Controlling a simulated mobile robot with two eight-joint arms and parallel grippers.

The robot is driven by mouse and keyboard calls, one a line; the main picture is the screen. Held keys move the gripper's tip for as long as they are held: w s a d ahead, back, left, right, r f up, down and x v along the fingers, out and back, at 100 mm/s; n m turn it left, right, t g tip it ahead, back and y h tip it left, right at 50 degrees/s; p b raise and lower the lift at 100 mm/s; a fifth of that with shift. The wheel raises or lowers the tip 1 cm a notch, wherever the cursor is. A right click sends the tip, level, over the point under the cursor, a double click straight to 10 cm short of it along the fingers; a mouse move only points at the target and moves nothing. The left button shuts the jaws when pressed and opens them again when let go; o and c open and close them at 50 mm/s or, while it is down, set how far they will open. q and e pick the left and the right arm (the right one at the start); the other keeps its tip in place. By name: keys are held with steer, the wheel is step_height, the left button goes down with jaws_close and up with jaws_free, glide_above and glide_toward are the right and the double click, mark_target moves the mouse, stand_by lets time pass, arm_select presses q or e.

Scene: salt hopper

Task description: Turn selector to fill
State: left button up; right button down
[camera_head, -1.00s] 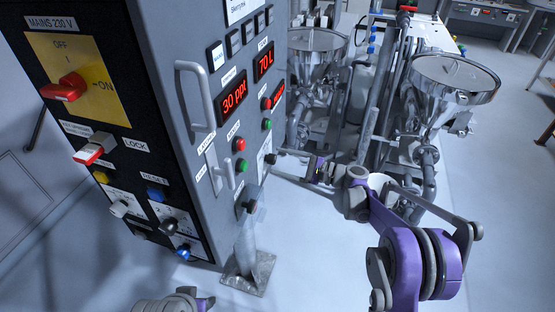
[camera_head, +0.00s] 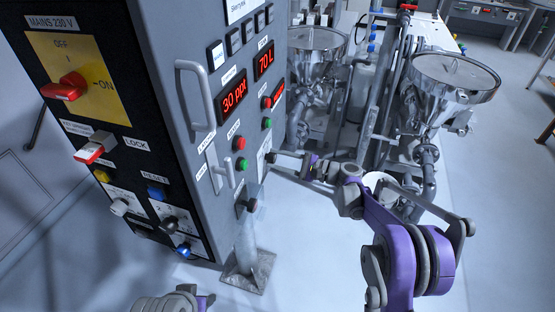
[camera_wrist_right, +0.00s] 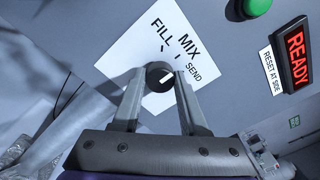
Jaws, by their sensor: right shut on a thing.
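The selector is a small dark round knob (camera_wrist_right: 158,76) on a tilted white plate marked FILL, MIX and SEND (camera_wrist_right: 150,45) in the right wrist view. A white mark shows on the knob, but which label it points to is unclear. My right gripper (camera_wrist_right: 160,78) is shut on the knob, one finger on each side. In the head view my right gripper (camera_head: 274,157) reaches the cabinet's right-hand face, where the plate (camera_head: 262,160) shows edge-on and the knob is too small to make out. My left gripper (camera_head: 192,297) shows only partly at the bottom edge, its jaws unclear.
The grey cabinet (camera_head: 200,130) carries a red READY display (camera_wrist_right: 296,58), a green button (camera_wrist_right: 257,6), handles and a mains switch (camera_head: 66,87). Steel hoppers (camera_head: 452,80) with pipework stand behind my right arm. The floor at right is clear.

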steer(key=n+b, duration=0.1)
steer(key=n, duration=0.2)
steer(key=shift+n, duration=3)
steer(key=shift+c, duration=2.2)
jaws_free()
steer(key=shift+d, duration=0.1)
steer(key=b+v, duration=0.1)
steer(key=v, duration=0.9)
steer(key=shift+d+f, duration=0.15)
steer(key=shift+d, duration=0.2)
